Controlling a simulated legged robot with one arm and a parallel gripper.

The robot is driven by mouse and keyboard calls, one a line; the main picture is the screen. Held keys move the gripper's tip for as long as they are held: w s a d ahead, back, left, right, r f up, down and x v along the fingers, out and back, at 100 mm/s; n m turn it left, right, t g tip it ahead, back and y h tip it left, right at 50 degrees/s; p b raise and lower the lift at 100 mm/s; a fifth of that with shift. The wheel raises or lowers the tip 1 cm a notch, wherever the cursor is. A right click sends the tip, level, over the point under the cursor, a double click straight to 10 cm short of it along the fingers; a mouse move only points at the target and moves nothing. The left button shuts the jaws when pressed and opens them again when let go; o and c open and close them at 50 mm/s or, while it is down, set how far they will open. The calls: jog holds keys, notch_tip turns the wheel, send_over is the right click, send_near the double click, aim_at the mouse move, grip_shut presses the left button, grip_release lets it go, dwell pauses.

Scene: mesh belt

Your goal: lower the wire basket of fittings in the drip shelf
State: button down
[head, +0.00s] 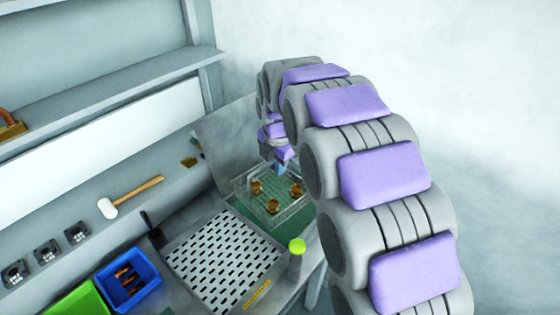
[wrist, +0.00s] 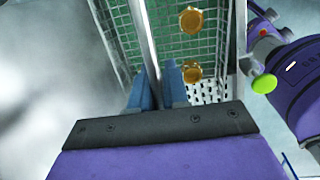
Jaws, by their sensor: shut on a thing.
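The clear-looking wire basket (head: 243,187) holds several gold fittings (head: 272,206) and is over the green mesh surface (head: 250,217). I cannot tell whether it touches the mesh. My gripper (head: 282,167) is above the basket, with its blue fingertips pointing down. In the wrist view the fingers (wrist: 157,88) are shut on a thin grey bar (wrist: 143,35) of the basket, and two fittings (wrist: 192,72) show to its right. A light perforated shelf (head: 225,260), seemingly the drip shelf, lies in front of the mesh, bare in its visible part.
A green-topped post (head: 297,258) stands at the shelf's right corner. A blue bin (head: 128,278) and a green bin (head: 85,300) stand to the left. A mallet (head: 130,197) lies on the back ledge. A grey panel (head: 225,140) rises behind the basket.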

jog(key=s+a, duration=1.3)
jog(key=s, duration=0.4)
jog(key=shift+a, duration=0.15)
dwell(1.0)
jog(key=shift+s, duration=0.1)
jog(key=shift+f, duration=0.1)
dwell(1.0)
jog(key=shift+f+b, duration=0.5)
jog(key=shift+f, duration=2.65)
jog(key=shift+s+d+f, duration=0.1)
jog(key=shift+f, duration=0.35)
jog(key=shift+s+d+f, duration=0.1)
jog(key=shift+f, duration=0.3)
jog(key=c, duration=1.4)
grip_release()
jog(key=o, duration=0.3)
jog(key=shift+w+a+r, duration=0.1)
jog(key=shift+w+r, duration=0.05)
